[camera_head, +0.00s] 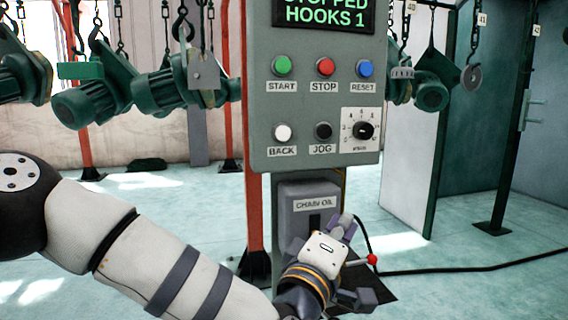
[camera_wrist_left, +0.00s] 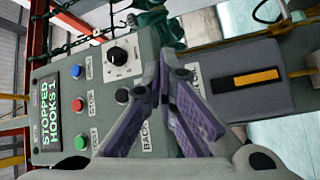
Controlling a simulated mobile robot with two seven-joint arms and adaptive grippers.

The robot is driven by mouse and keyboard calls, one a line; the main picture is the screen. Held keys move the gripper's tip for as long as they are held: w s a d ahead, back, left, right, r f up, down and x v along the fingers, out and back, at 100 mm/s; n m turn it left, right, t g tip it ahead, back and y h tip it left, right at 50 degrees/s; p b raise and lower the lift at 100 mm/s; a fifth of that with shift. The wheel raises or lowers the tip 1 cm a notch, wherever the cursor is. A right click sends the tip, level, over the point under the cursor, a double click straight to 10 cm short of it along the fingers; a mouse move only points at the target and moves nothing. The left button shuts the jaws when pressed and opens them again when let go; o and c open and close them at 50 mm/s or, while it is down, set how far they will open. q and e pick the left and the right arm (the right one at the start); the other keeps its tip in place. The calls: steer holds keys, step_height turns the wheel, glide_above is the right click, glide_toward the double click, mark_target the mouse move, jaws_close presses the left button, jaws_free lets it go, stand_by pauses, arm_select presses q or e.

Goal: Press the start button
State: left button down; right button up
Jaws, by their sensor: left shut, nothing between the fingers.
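The grey control panel (camera_head: 313,110) stands upright in the middle of the head view. Its green start button (camera_head: 282,65) is at the upper left of the button rows, above a START label. The start button also shows in the left wrist view (camera_wrist_left: 82,142), where the panel appears turned sideways. The display (camera_head: 325,14) reads STOPPED, HOOKS 1. My left gripper (camera_head: 347,226) is below the panel, in front of the chain oil box, apart from the start button. It is shut and empty; its purple-padded fingers meet in the left wrist view (camera_wrist_left: 176,76). My right gripper is not in view.
Red stop (camera_head: 326,67), blue reset (camera_head: 364,68), white back (camera_head: 283,132) and black jog (camera_head: 323,131) buttons and a dial (camera_head: 363,131) share the panel. The chain oil box (camera_head: 310,197) is below. Green hoists (camera_head: 95,88) hang at left. A black cable crosses the floor.

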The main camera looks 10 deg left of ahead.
mark_target(283, 66)
arm_select(q)
steer(key=a+r+n+t+y, duration=0.2)
steer(key=r+n, duration=0.1)
steer(key=r, duration=0.5)
steer(key=a+r+n+t+y+b, duration=0.1)
steer(key=a+r+n+t+y, duration=0.1)
steer(key=r, duration=0.7)
steer(key=a+r+n+t+y+b, duration=0.1)
steer(key=r+n+t, duration=0.3)
steer(key=r, duration=0.5)
steer(key=shift+s+a+n+y, duration=0.15)
steer(key=shift+a+n+y, duration=0.25)
steer(key=shift+n+y, duration=0.3)
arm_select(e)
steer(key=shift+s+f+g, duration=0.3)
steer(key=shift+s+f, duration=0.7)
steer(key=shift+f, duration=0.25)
arm_select(q)
steer(key=shift+f, duration=0.1)
